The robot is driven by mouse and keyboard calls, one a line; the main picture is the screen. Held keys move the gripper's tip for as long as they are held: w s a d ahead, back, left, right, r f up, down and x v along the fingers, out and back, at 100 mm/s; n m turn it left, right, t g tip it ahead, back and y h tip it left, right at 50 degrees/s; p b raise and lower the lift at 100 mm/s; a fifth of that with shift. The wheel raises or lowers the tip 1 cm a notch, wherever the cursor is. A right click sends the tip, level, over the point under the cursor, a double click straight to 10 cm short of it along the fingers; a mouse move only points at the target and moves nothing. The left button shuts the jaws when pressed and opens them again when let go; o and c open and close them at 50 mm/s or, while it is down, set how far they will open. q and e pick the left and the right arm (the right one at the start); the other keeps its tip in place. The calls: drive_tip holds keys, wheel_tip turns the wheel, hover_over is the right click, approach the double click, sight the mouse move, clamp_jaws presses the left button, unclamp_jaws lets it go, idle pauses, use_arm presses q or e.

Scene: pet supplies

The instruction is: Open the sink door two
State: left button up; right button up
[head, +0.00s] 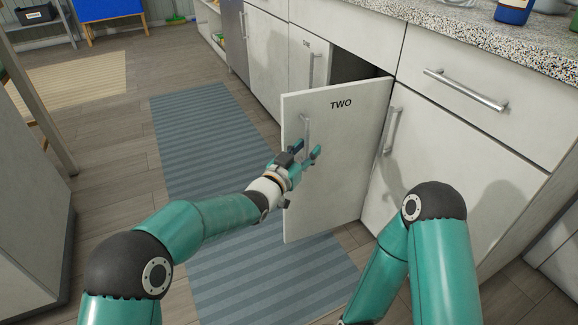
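The sink door marked TWO (345,170) is a white cabinet door that stands swung well open in the head view, with a dark gap behind its top edge. Its metal bar handle (305,126) is on the left part of its face. My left gripper (307,150) is at the lower end of this handle, with its two fingers apart. I cannot tell whether the fingers touch the handle. The door marked ONE (308,62) is beside the opening and looks shut. My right arm shows at the lower right, but its gripper is out of view.
A striped blue rug (195,120) lies on the wooden floor along the cabinets. A speckled counter (500,45) with a blue bottle (512,10) runs above a drawer (470,90) at right. A closed cabinet door with a handle (391,130) is right of the open door.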

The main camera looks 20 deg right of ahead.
use_arm(q)
drive_tip(key=v, duration=1)
drive_tip(key=shift+w+a, duration=0.1)
drive_tip(key=shift+w, duration=0.05)
drive_tip(key=w+a+f+n+y+p, duration=0.1)
drive_tip(key=w+a+f+n+y, duration=0.15)
drive_tip(key=a+f, duration=0.4)
drive_tip(key=s+a+f+n+g+y+p, duration=0.2)
drive_tip(key=s+a+f+n+y, duration=0.25)
drive_tip(key=a+f, duration=0.85)
drive_tip(key=s+a+f+n+g+y, duration=0.2)
drive_tip(key=s+a+f+n+g, duration=0.3)
drive_tip(key=s+f, duration=0.65)
drive_tip(key=s+f+g, duration=0.1)
drive_tip(key=s+g, duration=0.3)
drive_tip(key=s, duration=1.2)
wheel_tip(320, 180, up, 38)
drive_tip(key=p, duration=3.8)
drive_tip(key=shift+s+a+m+g+p, duration=0.3)
drive_tip(key=shift+s+a+p, duration=0.05)
drive_tip(key=shift+s+p, duration=0.1)
